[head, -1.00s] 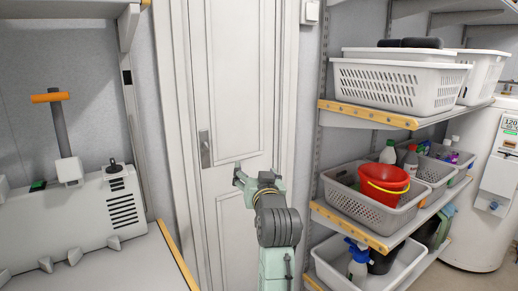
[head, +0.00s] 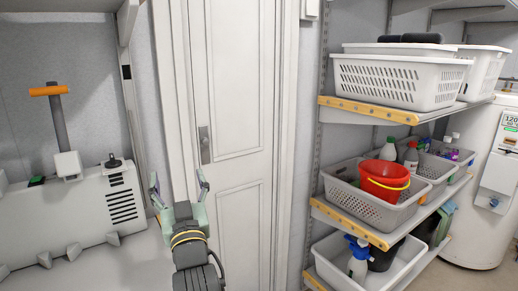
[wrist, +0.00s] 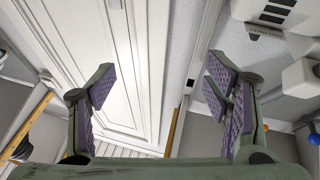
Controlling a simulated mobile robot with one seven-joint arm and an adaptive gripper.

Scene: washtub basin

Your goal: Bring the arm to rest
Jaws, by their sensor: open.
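My gripper (head: 178,186) is raised in front of the white door (head: 232,120) in the head view. Its two fingers point up and stand wide apart, with nothing between them. In the wrist view my gripper (wrist: 160,95) shows purple ribbed pads on both fingers, and the space between them is empty. The door and its frame show behind the fingers there. I cannot tell the exact gap between the fingers and the door, but no contact shows.
At left, a white machine (head: 80,205) with an orange-handled lever (head: 50,92) stands on a surface. At right, shelves hold a white basket (head: 395,82), a grey basket (head: 365,208) with a red bucket (head: 384,180), and a lower white bin (head: 335,265). A white tank (head: 480,180) stands far right.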

